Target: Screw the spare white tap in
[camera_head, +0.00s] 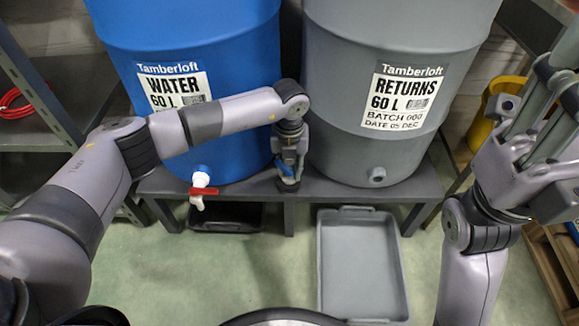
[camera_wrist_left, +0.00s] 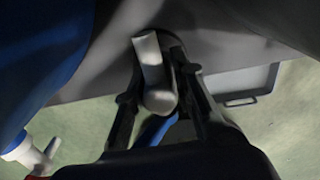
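The spare tap, with a pale body (camera_wrist_left: 151,62) and a blue lever (camera_wrist_left: 155,130), sits between the fingers of my left gripper (camera_wrist_left: 160,85) in the left wrist view. The fingers close in on its sides and appear to grip it. In the head view my left gripper (camera_head: 288,178) points down at the bench's front edge between the barrels, with the blue lever (camera_head: 285,169) showing. The grey RETURNS barrel (camera_head: 340,110) has a bare grey outlet (camera_head: 377,175) low on its front, right of that gripper. My right gripper (camera_head: 545,110) is raised at the right; its fingertips are unclear.
The blue WATER barrel (camera_head: 225,60) carries a white tap (camera_head: 200,180) with a red handle. Both barrels stand on a dark bench (camera_head: 410,188). A grey tray (camera_head: 362,265) lies on the floor below the RETURNS barrel. Shelving (camera_head: 45,95) stands at left.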

